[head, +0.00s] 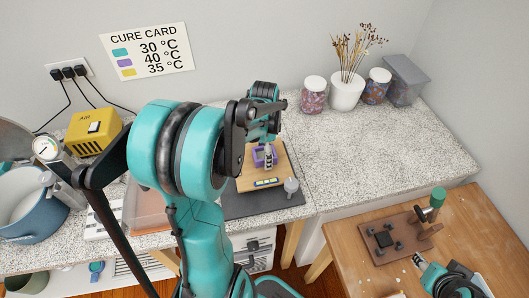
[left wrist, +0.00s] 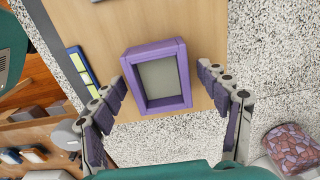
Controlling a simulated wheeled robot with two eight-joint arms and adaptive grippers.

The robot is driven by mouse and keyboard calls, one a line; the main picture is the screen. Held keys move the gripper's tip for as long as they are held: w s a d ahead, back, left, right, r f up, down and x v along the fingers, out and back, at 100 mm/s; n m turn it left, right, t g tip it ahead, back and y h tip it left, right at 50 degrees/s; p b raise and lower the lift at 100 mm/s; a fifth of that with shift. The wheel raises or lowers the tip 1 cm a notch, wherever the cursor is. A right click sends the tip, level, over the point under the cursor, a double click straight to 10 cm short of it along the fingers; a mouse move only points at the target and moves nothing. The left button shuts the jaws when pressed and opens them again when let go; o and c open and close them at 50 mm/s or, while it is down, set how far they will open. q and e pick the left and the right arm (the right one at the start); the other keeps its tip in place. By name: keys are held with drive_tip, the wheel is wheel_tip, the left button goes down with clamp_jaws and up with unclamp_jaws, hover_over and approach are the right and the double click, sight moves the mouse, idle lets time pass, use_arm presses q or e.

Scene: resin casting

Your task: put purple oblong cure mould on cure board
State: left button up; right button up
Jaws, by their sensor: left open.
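The purple oblong cure mould (left wrist: 157,44), a rectangular frame with a grey inside, lies on the wooden cure board (left wrist: 205,30), slightly turned to the board's edges. In the head view the mould (head: 259,158) is partly hidden by my left gripper (head: 268,152). The board (head: 250,182) has a strip with blue and yellow patches near its front. In the left wrist view my left gripper (left wrist: 162,74) is open, its fingers on either side of the mould with gaps. My right gripper (head: 420,264) is at the lower right of the head view; its fingers are unclear.
The board sits on a dark mat (head: 235,206) on the speckled counter, with a small grey cup (head: 291,186) at its front right corner. Jars, a vase (head: 347,92) and a bin (head: 406,82) stand at the back. The counter's right side is clear. A yellow box (head: 92,134) is left.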

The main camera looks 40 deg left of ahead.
use_arm(q)
drive_tip(key=shift+r, duration=0.3)
wheel_tip(320, 180, up, 11)
drive_tip(key=p, duration=0.4)
drive_tip(key=s+d+n+t, duration=0.3)
drive_tip(key=d+n, duration=0.1)
drive_tip(key=d, duration=0.5)
drive_tip(key=s+d+r+n+t, duration=0.1)
drive_tip(key=s+d+n+t, duration=0.2)
drive_tip(key=d, duration=0.6)
drive_tip(key=shift+s+d+n+t, duration=0.15)
drive_tip(key=shift+s+n+t, duration=0.25)
drive_tip(key=shift+s+t, duration=0.3)
